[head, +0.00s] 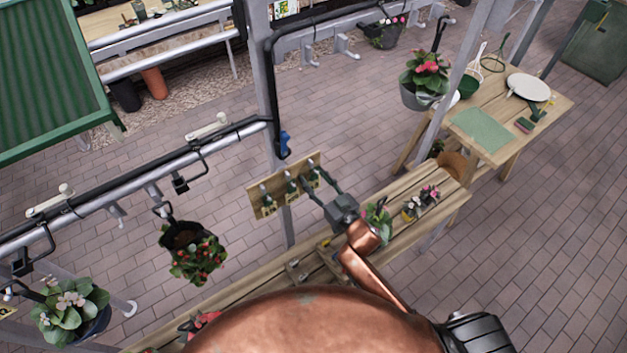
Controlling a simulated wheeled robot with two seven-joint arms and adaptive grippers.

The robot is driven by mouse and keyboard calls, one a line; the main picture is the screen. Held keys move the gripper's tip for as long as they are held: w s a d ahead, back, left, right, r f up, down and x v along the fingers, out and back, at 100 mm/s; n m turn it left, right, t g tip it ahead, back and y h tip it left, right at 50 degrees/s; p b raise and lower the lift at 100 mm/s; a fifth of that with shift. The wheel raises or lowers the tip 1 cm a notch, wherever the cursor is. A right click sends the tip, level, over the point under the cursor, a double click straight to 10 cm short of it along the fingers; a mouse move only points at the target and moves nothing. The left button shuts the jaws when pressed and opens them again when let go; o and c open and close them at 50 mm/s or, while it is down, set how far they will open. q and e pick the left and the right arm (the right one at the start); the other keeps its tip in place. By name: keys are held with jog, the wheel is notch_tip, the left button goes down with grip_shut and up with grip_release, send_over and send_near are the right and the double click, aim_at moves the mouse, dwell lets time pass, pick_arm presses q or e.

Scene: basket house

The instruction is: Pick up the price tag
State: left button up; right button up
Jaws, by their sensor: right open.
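A wooden board (256,201) is mounted by a grey post, with several small price tags hanging on it in a row, one of them at the left end (268,206). My right gripper (314,181) is open, its two dark fingers reaching toward the right end of the board. The fingertips overlap the board's right edge in the picture, by the rightmost tag. I cannot tell whether they touch it. Nothing shows held between the fingers. Part of the right end of the board is hidden by the fingers. My left gripper is not in view.
A low wooden bench (445,206) with potted flowers (429,194) stands below and right of my right gripper. Hanging baskets (192,252) are on the rail at left. A table (556,100) with a green mat (480,130) stands at upper right. Brick floor is clear at right.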

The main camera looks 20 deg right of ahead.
jog(key=shift+c, duration=0.6)
jog(key=c, duration=0.4)
jog(key=shift+r, duration=0.1)
jog(key=shift+c, duration=0.2)
jog(key=shift+r, duration=0.55)
jog(key=shift+s+d, duration=0.15)
jog(key=shift+s, duration=0.2)
jog(key=b+v, duration=0.3)
jog(key=v, duration=1.4)
jog(key=shift+s+r, duration=0.2)
